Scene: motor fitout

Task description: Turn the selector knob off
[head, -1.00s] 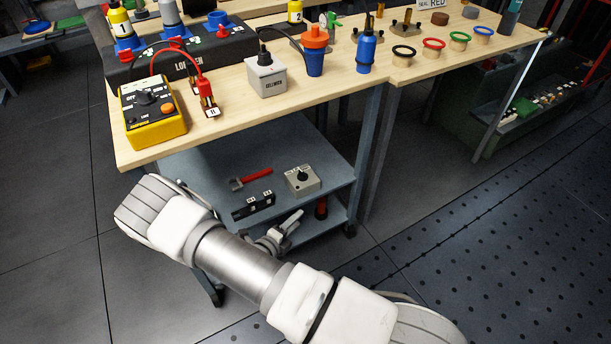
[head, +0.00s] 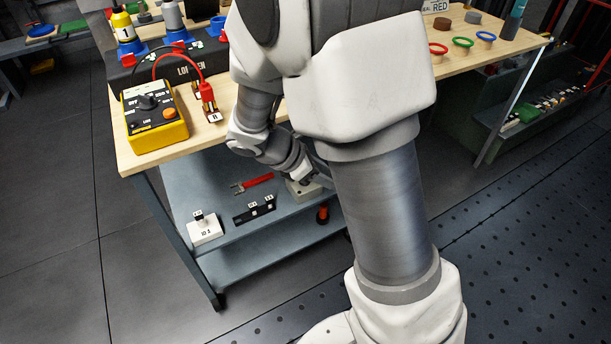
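A small grey box (head: 302,193) with a black knob on top sits on the blue cart's upper shelf. My gripper (head: 310,181) reaches down over this box. The knob is mostly hidden behind my gripper, and I cannot tell whether the fingers touch it or whether they are open or shut. A yellow meter (head: 155,137) on the wooden bench also has a black selector dial (head: 149,101) on its face. Nothing of mine is at that dial.
A red-handled tool (head: 256,182), a black block (head: 254,209) and a white block (head: 204,229) lie on the same shelf (head: 235,232). The wooden bench (head: 150,158) overhangs the shelf. My arm hides the bench's middle.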

